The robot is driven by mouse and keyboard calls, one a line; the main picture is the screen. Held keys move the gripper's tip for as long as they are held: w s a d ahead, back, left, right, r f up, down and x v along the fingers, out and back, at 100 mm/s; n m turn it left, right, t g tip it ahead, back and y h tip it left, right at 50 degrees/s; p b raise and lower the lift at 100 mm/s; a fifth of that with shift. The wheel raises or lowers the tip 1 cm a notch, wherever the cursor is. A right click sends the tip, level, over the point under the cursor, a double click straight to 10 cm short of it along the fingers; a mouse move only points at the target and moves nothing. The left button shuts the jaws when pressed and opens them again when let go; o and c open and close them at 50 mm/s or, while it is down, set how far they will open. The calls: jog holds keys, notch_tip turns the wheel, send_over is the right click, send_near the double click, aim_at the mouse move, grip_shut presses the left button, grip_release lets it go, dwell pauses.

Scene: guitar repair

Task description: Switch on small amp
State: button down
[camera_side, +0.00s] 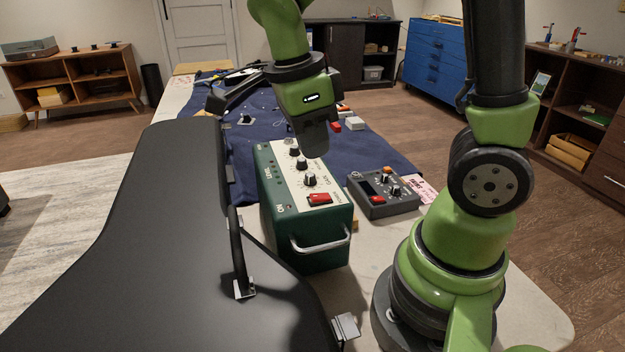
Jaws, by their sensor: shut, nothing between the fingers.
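The small amp (305,238) is a dark green box with a cream top panel, standing upright on the table at the middle of the side view. Its panel carries several black knobs, small lights near the left edge and a red rocker switch (320,199) at the near end beside the "ON" lettering. A metal handle is on its near face. My gripper (316,150) is shut and empty, pointing down above the far part of the amp's panel, behind the red switch. The gripper hides part of the panel's far right side. I cannot tell which way the switch is tipped.
A black guitar case (150,240) lies close along the amp's left side. A grey pedal box (383,195) with knobs and a red switch stands just right of the amp. A blue cloth (255,140) with tools and small parts covers the table behind.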

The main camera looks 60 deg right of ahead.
aim_at(316, 196)
jog(key=x, duration=0.5)
jog(key=shift+w+a+f, duration=0.4)
jog(key=shift+w+f, duration=0.05)
jog(key=shift+f, duration=0.45)
jog(key=shift+w+a+f+g, duration=0.1)
jog(key=shift+f+g, duration=0.15)
jog(key=shift+g, duration=0.05)
jog(key=shift+s+d+r, duration=0.3)
jog(key=shift+s+d, duration=0.25)
jog(key=shift+s, duration=0.05)
